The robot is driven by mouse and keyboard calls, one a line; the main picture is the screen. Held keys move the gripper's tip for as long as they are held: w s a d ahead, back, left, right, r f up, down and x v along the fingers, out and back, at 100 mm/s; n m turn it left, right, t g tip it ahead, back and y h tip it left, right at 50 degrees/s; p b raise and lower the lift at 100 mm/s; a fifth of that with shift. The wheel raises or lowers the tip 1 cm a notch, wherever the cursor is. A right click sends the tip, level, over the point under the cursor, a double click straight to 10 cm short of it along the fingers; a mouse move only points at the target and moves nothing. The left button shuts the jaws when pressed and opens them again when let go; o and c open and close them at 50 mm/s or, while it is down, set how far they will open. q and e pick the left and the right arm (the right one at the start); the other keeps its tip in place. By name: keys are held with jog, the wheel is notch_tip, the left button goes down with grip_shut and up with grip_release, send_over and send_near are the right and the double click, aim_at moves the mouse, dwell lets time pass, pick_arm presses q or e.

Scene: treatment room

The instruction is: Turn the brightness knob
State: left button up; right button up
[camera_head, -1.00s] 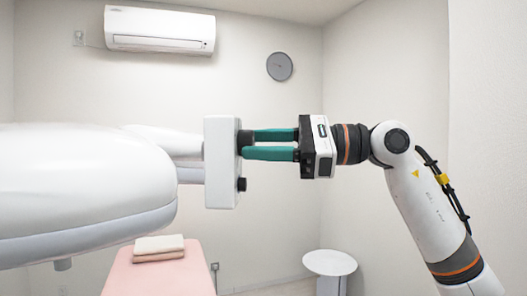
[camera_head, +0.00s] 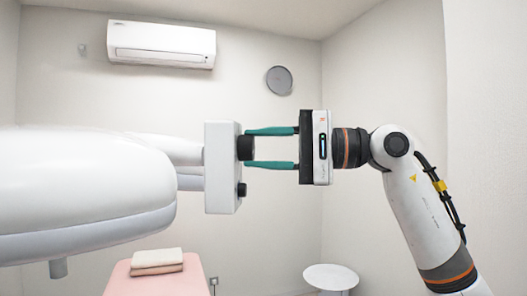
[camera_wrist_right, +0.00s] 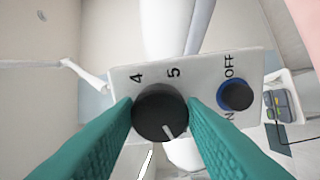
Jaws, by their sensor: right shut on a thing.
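The brightness knob (camera_head: 245,147) is the larger black knob on the white control box (camera_head: 221,190) in the head view. In the right wrist view the brightness knob (camera_wrist_right: 160,112) has a white pointer line toward its lower right, and the marks 4 and 5 show on the box face (camera_wrist_right: 205,66). My right gripper (camera_head: 246,148) reaches in from the right, its two green fingers one above and one below the knob, shut on it. Its fingers (camera_wrist_right: 161,108) lie on both sides of the knob in the wrist view. My left gripper is not in view.
A smaller black on/off knob (camera_wrist_right: 237,96) with a blue ring sits beside the brightness knob. A large white lamp housing (camera_head: 80,190) fills the left of the head view. A pink bed (camera_head: 160,283) with folded towels (camera_head: 157,261) and a small round white table (camera_head: 331,277) stand below.

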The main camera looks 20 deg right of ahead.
jog(key=shift+n, duration=0.8)
jog(key=o, duration=1)
jog(key=shift+d, duration=0.1)
jog(key=b+v, duration=0.3)
jog(key=v, duration=0.9)
